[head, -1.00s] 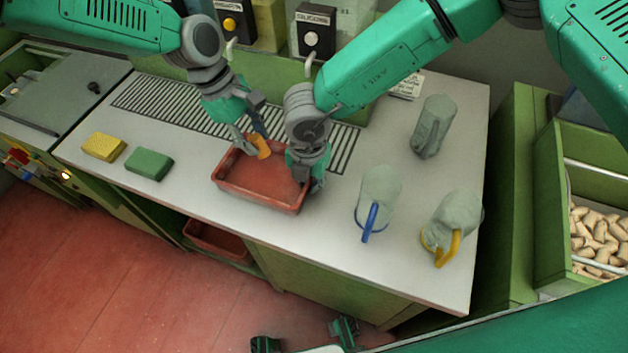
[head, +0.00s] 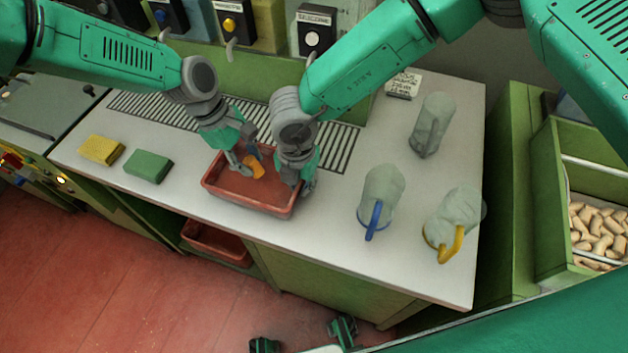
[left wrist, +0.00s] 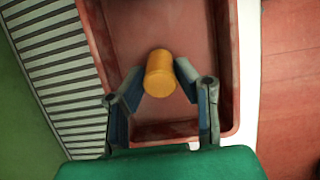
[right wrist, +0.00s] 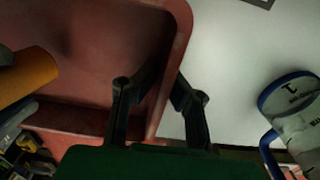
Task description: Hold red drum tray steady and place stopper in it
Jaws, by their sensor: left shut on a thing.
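The red drum tray (head: 224,192) lies on the pale worktop; its inside fills much of the left wrist view (left wrist: 185,25). My left gripper (head: 245,170) is shut on an orange stopper (head: 256,170), held by its sides between the fingertips in the left wrist view (left wrist: 160,75). The stopper is over the tray's inside, low; whether it touches the floor I cannot tell. My right gripper (head: 303,187) is at the tray's right end. In the right wrist view its fingers (right wrist: 166,85) straddle the tray wall, one inside and one outside, closed on it.
A yellow sponge (head: 101,150) and a green sponge (head: 148,166) lie left of the tray. A grey jug (head: 432,125), a blue-handled jug (head: 381,195) and a yellow-handled jug (head: 455,222) stand to the right. A slatted grate (head: 340,148) runs behind.

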